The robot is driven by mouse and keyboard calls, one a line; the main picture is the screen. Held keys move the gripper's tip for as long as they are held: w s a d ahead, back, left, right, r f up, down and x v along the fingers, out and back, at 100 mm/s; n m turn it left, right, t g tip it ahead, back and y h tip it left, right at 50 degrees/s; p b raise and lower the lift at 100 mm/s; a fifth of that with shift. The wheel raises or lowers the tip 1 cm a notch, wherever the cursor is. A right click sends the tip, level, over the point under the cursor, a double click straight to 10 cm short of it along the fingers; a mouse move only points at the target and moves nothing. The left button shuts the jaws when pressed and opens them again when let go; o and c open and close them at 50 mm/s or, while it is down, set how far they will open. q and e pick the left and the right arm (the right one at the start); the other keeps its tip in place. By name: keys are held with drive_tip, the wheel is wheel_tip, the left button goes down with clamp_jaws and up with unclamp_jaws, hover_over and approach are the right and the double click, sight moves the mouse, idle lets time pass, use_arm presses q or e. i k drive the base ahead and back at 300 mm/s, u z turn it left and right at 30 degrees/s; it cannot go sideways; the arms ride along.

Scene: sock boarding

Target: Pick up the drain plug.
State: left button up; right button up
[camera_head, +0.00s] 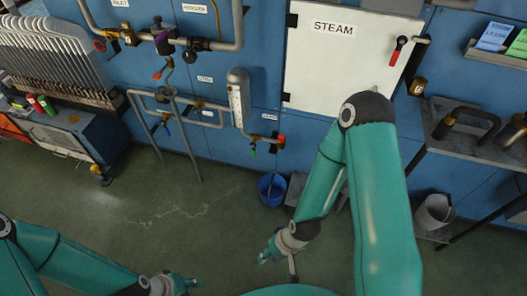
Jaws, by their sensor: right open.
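I cannot pick out the drain plug with certainty in the head view. Small brass fittings and valves with coloured handles (262,143) sit at the foot of the pipe with the sight glass (238,97), above a blue bucket (272,188). My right gripper (278,261) points down over the floor, in front of the bucket and apart from it. It is open, and I see nothing between its fingers. My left gripper (184,286) is low at the bottom edge, partly cut off, so its opening is unclear.
A white STEAM door (345,60) with a red handle is on the blue wall. A dark shelf (455,145) with black and brass parts stands at the right, a grey bin (434,214) below it. A workbench (70,130) with metal boards is at the left. The floor between is clear.

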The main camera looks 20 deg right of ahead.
sight(281, 138)
drive_tip(key=u, duration=0.6)
drive_tip(key=k, duration=0.6)
drive_tip(key=u, duration=0.55)
drive_tip(key=i, duration=1)
drive_tip(key=z, duration=1.05)
drive_tip(key=i, duration=1.4)
drive_tip(key=z, duration=0.75)
drive_tip(key=k, duration=0.85)
drive_tip(key=z, duration=0.2)
drive_tip(key=i, duration=0.9)
drive_tip(key=u, duration=0.05)
